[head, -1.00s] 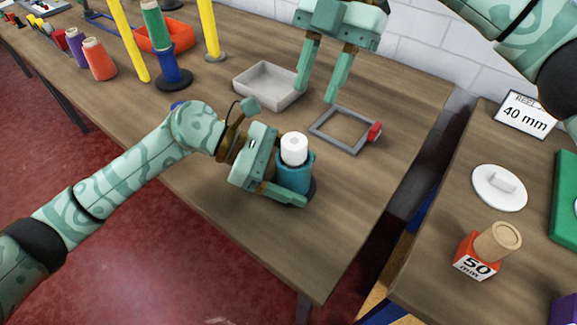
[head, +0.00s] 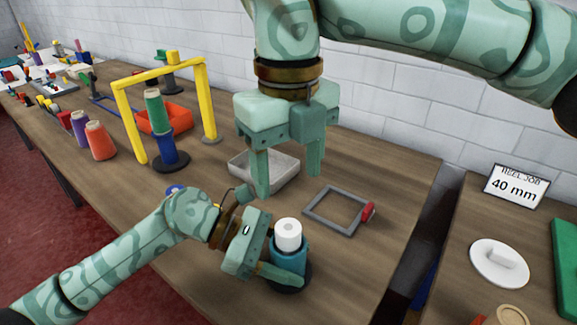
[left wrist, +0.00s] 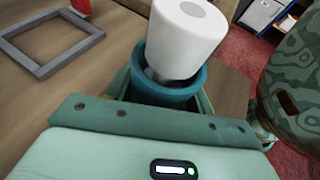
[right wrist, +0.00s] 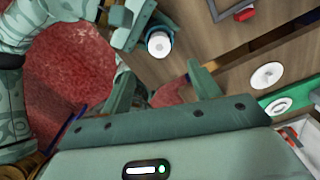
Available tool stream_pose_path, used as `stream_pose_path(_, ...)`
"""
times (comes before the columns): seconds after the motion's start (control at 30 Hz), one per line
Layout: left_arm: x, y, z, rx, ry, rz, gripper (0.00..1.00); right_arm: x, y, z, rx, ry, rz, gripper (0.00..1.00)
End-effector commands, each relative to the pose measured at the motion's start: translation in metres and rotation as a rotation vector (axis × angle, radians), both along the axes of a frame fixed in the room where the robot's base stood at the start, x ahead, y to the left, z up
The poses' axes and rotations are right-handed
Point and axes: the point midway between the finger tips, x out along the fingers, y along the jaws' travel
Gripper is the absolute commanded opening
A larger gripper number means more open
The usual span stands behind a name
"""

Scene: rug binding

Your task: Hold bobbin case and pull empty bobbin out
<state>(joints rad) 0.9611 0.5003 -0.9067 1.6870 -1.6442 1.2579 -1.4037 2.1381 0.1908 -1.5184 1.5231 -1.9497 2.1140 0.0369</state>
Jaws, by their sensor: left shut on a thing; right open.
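The bobbin case is a teal cup (head: 289,268) on a dark round base near the table's front edge. The white bobbin (head: 288,234) sits upright in it, with its top standing above the rim. In the left wrist view the bobbin (left wrist: 186,38) rises out of the case (left wrist: 165,92). My left gripper (head: 278,270) is shut around the case from the left. My right gripper (head: 288,182) is open and empty, above and behind the bobbin, its fingers pointing down. In the right wrist view the bobbin (right wrist: 159,44) lies beyond the open fingers.
A grey tray (head: 290,177) lies behind my right gripper's fingers. A grey square frame with a red knob (head: 368,211) lies to the right. A yellow arch (head: 207,100) and spools (head: 100,140) stand at the left. A gap separates the right-hand table.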

Motion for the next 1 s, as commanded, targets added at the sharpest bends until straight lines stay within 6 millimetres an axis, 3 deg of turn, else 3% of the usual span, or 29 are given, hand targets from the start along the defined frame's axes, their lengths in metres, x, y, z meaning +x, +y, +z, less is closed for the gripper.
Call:
stream_pose_path(0.17, 0.0, 0.0, 0.0, 0.0, 0.001, 0.0, 0.23, 0.001, 0.001, -0.012, 0.006, -0.001, 0.074, 0.61)
stream_pose_path(0.5, 0.0, 0.0, 0.0, 0.0, 0.0, 0.0, 0.23, 0.0, 0.001, -0.08, 0.007, 0.001, 0.07, 0.61)
stream_pose_path(0.7, 0.0, 0.0, 0.0, 0.0, 0.001, 0.0, 0.23, 0.001, 0.001, -0.11, 0.007, 0.0, 0.068, 0.61)
stream_pose_path(1.0, 0.0, 0.0, 0.0, 0.0, 0.001, 0.0, 0.23, 0.001, 0.001, -0.12, 0.006, -0.003, 0.068, 0.61)
